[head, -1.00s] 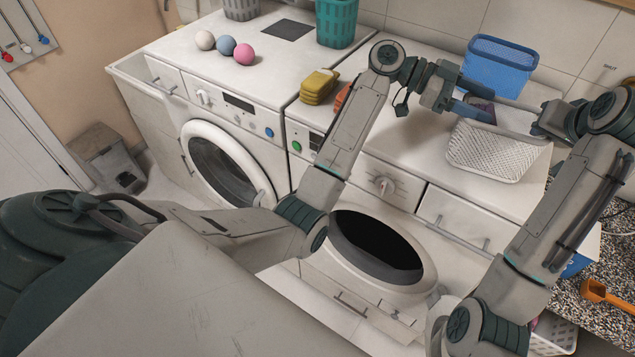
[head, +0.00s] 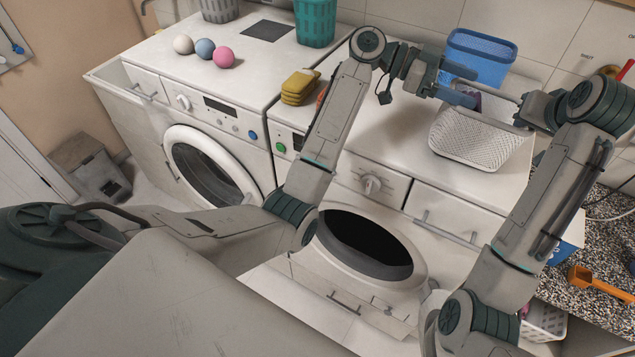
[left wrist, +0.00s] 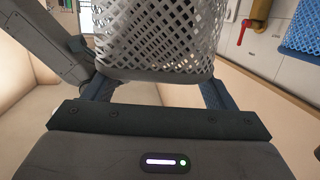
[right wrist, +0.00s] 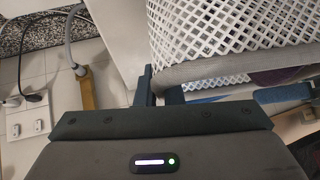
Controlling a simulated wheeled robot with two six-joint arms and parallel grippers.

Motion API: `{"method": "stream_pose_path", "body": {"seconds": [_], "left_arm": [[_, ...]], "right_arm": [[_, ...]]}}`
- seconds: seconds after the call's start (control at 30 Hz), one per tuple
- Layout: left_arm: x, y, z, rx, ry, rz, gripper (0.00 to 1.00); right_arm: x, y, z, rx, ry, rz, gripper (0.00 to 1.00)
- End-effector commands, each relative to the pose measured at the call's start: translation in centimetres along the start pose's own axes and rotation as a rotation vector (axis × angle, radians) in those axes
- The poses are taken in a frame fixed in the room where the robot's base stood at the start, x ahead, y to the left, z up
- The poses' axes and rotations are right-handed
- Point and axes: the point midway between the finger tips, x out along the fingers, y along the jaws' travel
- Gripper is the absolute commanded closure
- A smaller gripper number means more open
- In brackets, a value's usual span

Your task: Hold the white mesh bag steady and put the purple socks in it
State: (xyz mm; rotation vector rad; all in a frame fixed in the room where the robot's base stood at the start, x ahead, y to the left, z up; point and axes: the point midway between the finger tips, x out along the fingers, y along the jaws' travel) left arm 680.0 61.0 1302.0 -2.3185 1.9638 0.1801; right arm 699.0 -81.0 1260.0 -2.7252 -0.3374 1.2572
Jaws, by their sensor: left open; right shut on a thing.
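The white mesh bag (head: 476,142) stands open on the right-hand machine's top, and its mesh fills the upper left wrist view (left wrist: 155,40). My right gripper (head: 521,106) is shut on the bag's rim at its right side; the right wrist view shows the grey rim band (right wrist: 220,73) at its fingers. My left gripper (head: 476,89) is open over the bag's mouth, with its fingers apart. A small purple patch, likely the purple socks (right wrist: 278,76), shows behind the mesh in the right wrist view. Most of it is hidden, and I cannot tell how deep it lies.
A blue basket (head: 480,58) stands just behind the bag. Yellow folded cloths (head: 299,87) lie left of my left arm. Three balls (head: 205,48) and a teal basket (head: 315,22) are on the left machine. An orange scoop (head: 594,282) lies on the speckled surface at right.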

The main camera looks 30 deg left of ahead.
Motion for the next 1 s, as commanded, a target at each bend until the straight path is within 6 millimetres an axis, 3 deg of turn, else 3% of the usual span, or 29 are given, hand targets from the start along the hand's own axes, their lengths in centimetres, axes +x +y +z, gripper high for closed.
{"method": "stream_pose_path", "body": {"seconds": [0.4,0.73,0.87,1.0], "left_arm": [[-0.4,0.1,-3.4,0.003,0.004,0.004,0.22],[-0.4,0.2,-3.8,0.001,0.004,0.006,0.22],[-0.4,0.2,-3.8,0.001,0.004,0.006,0.22],[-0.4,0.2,-3.8,0.001,0.004,0.006,0.22]], "right_arm": [[0.3,-0.1,0.3,0.001,-0.01,-0.005,1.0],[0.3,-0.2,0.3,0.001,-0.009,-0.006,1.0],[0.3,-0.2,0.3,0.001,-0.009,-0.006,0.72],[0.2,-0.2,0.2,0.0,-0.007,-0.006,0.68]]}}
